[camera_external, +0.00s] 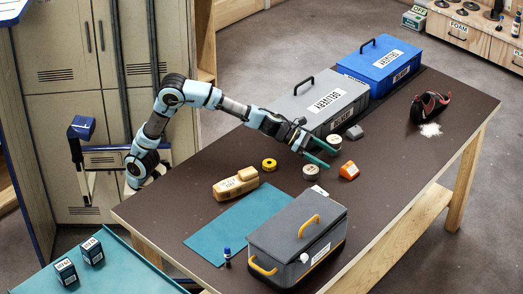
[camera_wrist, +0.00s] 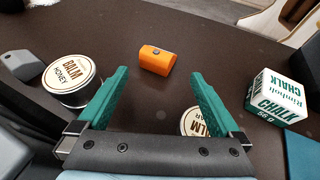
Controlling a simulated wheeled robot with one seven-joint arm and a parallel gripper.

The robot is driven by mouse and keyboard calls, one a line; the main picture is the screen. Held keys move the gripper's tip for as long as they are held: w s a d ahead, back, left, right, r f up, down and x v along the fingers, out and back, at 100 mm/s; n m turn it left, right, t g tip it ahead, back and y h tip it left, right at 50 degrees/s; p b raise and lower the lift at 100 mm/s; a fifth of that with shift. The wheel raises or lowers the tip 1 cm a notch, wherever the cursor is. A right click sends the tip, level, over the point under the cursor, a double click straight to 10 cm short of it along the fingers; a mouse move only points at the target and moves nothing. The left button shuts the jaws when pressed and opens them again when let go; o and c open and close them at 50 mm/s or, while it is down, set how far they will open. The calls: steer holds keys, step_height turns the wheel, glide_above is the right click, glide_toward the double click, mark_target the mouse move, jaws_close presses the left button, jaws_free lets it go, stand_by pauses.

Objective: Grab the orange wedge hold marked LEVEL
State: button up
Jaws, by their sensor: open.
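The orange wedge hold (camera_external: 349,171) lies on the dark table, right of my gripper (camera_external: 324,154) in the external view. In the wrist view the orange wedge hold (camera_wrist: 157,61) sits ahead, near the line between the fingertips of my gripper (camera_wrist: 159,75). My gripper has green fingers, spread apart with nothing between them. It is above the table, and the wedge is beyond the fingertips. I cannot read a LEVEL mark on the wedge; a small dark spot shows on its top.
Balm tins (camera_external: 334,142) (camera_external: 310,172) flank the gripper. A grey hold (camera_external: 354,132) lies behind. A chalk box (camera_wrist: 275,98) stands right in the wrist view. Grey delivery box (camera_external: 318,104), blue box (camera_external: 380,65) and front grey toolbox (camera_external: 297,238) are tall obstacles. Table right of the wedge is clear.

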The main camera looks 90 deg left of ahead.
mark_target(344, 165)
steer(key=p+x, duration=0.1)
steer(key=x, duration=0.7)
steer(key=shift+w+r, duration=0.1)
steer(key=shift+r, duration=0.1)
steer(key=shift+c, duration=0.2)
steer(key=c, duration=1.4)
